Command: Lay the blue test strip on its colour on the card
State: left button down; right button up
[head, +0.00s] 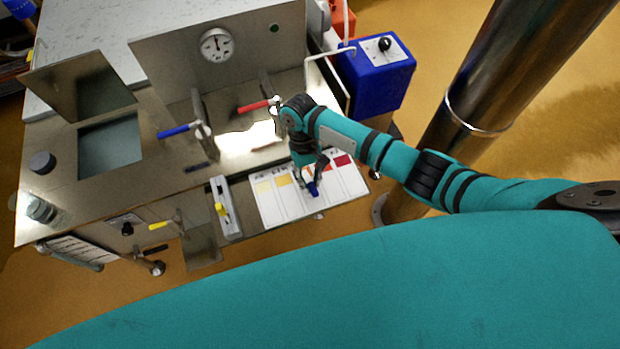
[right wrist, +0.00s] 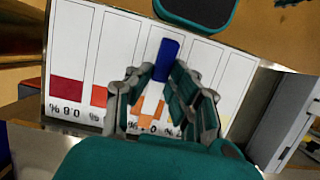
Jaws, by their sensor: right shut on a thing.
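The white colour card (head: 268,205) lies on the front ledge of the steel bench, with columns running from yellow at left to dark red at right. In the right wrist view the card (right wrist: 118,50) shows upside down, its dark red patch at left. My right gripper (head: 308,180) is over the card, shut on the blue test strip (head: 313,189). In the right wrist view the strip (right wrist: 166,60) stands out between the fingers (right wrist: 160,90), over the middle columns. The fingers hide part of the card; whether the strip touches it I cannot tell. My left gripper is not in view.
A grey holder (head: 226,222) with a yellow piece stands left of the card. Blue (head: 175,131) and red (head: 254,106) handled levers rise behind it. A blue box (head: 372,82) stands at the back right. A steel column (head: 478,95) is to the right.

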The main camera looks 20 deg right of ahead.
jog(key=shift+f, duration=0.1)
jog(key=o, duration=0.9)
jog(key=v, duration=1.2)
dwell(0.4)
